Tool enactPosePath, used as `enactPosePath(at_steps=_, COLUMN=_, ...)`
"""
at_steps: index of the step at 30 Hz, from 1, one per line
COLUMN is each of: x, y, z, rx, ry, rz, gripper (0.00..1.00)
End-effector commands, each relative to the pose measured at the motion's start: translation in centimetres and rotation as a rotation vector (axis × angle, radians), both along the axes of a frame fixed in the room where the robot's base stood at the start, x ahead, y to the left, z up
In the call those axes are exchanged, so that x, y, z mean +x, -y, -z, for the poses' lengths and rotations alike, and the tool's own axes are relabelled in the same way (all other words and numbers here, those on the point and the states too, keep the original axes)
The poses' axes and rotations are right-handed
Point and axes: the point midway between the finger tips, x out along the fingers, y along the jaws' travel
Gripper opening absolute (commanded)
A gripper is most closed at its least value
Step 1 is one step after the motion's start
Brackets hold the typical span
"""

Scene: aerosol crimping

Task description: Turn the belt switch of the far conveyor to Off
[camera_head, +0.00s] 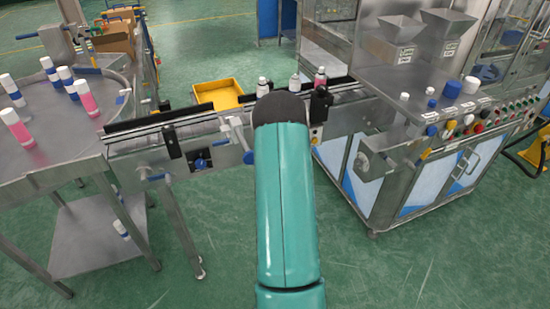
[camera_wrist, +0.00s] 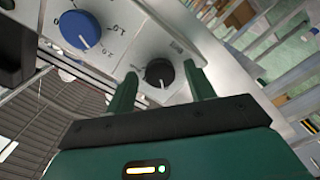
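A black rotary knob (camera_wrist: 159,73) sits on a grey metal panel (camera_wrist: 130,45) in the wrist view. A white mark shows at the knob's lower edge; its labels are too small to read. My gripper (camera_wrist: 161,70) is open, with one green finger to each side of the knob. A gap shows beside the left finger; I cannot tell whether the right one touches. A blue dial (camera_wrist: 80,30) with a white pointer and printed numbers is to the left. In the head view a conveyor (camera_head: 170,135) runs behind my arm, which hides my gripper and the black knob.
A round steel table (camera_head: 60,150) with several bottles stands at the left. A steel machine bench (camera_head: 420,110) with many buttons is at the right. A yellow bin (camera_head: 218,95) lies behind the conveyor. Several bottles stand on the belt. The green floor in front is clear.

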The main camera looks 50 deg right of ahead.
Motion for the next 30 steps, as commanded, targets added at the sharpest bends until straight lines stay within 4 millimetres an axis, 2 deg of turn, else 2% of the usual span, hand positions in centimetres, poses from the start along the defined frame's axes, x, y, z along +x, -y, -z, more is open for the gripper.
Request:
enactPosePath(at_steps=8, x=0.0, y=-0.1, z=0.0, rx=0.001, ry=0.001, rz=-0.001, gripper=0.54)
enactPosePath(at_steps=13, x=-1.1, y=-0.7, z=0.0, rx=0.001, ry=0.000, rz=-0.001, gripper=0.54)
enactPosePath(at_steps=24, x=-7.9, y=-4.6, z=0.0, rx=0.003, ry=-0.001, rz=0.002, gripper=0.54)
enactPosePath(at_steps=30, x=-10.8, y=-6.4, z=0.0, rx=0.002, ry=-0.001, rz=0.002, gripper=0.54)
